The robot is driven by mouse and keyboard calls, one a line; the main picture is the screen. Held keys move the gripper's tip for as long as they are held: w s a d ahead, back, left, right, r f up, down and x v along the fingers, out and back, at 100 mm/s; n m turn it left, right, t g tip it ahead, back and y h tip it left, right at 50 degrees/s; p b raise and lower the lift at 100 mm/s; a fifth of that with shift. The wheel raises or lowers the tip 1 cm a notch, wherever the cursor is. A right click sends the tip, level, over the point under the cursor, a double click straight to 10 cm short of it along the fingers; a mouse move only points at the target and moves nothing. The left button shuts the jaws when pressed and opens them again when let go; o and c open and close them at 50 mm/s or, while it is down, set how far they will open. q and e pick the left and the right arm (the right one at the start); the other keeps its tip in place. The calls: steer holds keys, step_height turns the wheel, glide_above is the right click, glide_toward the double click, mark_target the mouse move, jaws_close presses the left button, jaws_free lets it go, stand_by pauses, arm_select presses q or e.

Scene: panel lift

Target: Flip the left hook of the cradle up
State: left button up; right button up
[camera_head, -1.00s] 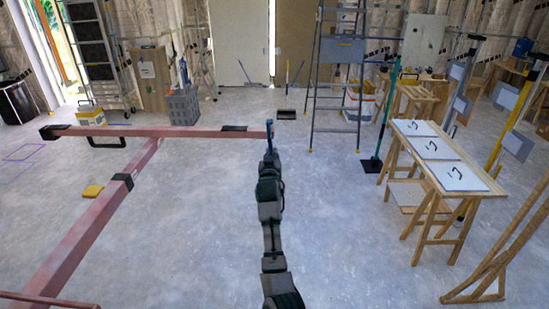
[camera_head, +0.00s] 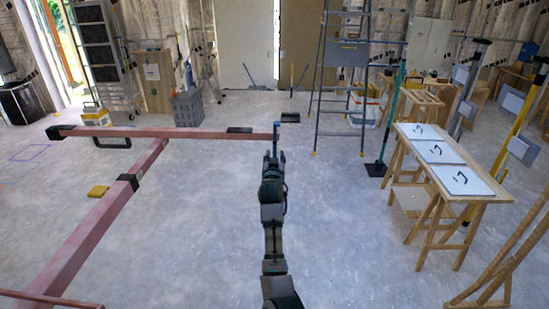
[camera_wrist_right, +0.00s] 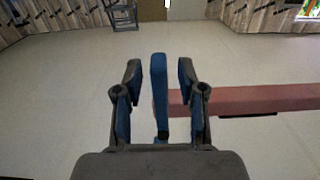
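The cradle is a red beam frame on the left; its crossbar (camera_head: 195,133) ends at the right in an upright blue hook (camera_head: 277,131). My right gripper (camera_head: 274,157) is on the near side of that hook. In the right wrist view the blue hook (camera_wrist_right: 158,80) stands upright between the two fingers of my open right gripper (camera_wrist_right: 159,68), with a gap on each side. The red crossbar (camera_wrist_right: 250,101) runs off to the right there. The crossbar's left end has a black cap (camera_head: 58,132). My left gripper is not in view.
A stepladder (camera_head: 340,85) stands at the back right. A wooden trestle table (camera_head: 425,130) with white panels is on the right. A grey crate (camera_head: 187,107) and a yellow block (camera_head: 98,191) are on the left. The floor around my right arm is clear.

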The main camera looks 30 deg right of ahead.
steer(key=shift+s+a, duration=0.1)
steer(key=v, duration=1.1)
steer(key=shift+s+a, duration=0.2)
steer(key=shift+s, duration=0.1)
steer(key=shift+f, duration=0.15)
